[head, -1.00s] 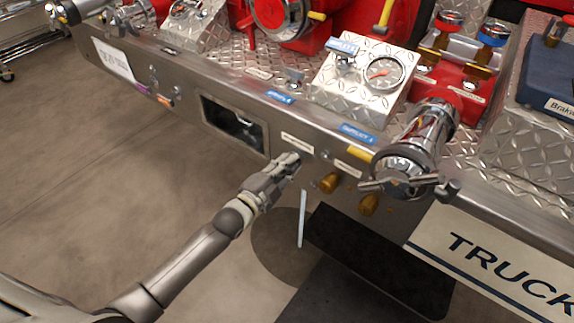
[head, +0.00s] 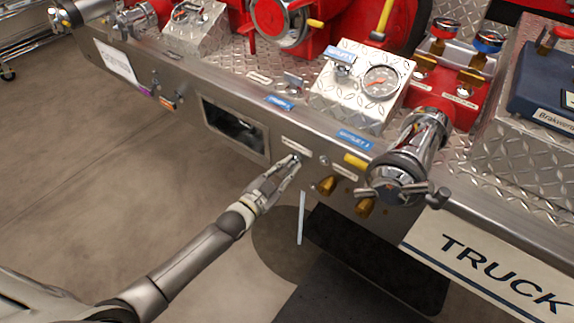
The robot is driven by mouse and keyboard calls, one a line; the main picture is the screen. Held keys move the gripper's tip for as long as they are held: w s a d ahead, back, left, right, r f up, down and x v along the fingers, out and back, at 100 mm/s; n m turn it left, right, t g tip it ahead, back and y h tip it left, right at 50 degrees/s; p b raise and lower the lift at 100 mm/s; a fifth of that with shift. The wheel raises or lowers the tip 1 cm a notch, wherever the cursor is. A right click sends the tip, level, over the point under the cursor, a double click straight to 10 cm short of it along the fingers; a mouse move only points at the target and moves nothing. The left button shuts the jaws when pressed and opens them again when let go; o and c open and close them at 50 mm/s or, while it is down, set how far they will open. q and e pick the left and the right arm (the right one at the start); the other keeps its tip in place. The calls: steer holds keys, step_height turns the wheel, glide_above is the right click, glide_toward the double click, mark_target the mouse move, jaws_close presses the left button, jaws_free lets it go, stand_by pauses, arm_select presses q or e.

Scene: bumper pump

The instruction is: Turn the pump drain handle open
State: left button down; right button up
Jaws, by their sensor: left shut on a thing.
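My left gripper (head: 293,162) reaches up to the front face of the steel bumper (head: 180,109), just below a small white label (head: 297,145). Its fingers are shut on a small fitting there, which I take to be the pump drain handle. The fingers hide most of the handle, so its angle cannot be made out. My right gripper is out of view.
A rectangular opening (head: 235,129) is left of the gripper. To the right are brass fittings (head: 328,186), a yellow tag (head: 356,161) and a large chrome outlet (head: 408,160). A gauge box (head: 349,97) stands above. Open floor (head: 130,200) lies left.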

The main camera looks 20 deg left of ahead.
arm_select(q)
steer(key=n, duration=0.2)
steer(key=shift+f+n+p, duration=0.1)
steer(key=shift+n+p, duration=0.2)
steer(key=shift+n, duration=1.3)
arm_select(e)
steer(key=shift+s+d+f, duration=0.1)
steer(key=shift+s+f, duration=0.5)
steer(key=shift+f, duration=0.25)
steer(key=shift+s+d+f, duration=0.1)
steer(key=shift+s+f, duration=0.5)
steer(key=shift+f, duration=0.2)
arm_select(q)
steer(key=shift+f, duration=0.1)
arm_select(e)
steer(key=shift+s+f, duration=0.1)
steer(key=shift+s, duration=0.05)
arm_select(q)
steer(key=c, duration=1.5)
jaws_free()
steer(key=shift+s+a, duration=0.1)
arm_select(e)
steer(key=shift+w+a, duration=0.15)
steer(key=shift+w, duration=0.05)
arm_select(q)
steer(key=v, duration=1.2)
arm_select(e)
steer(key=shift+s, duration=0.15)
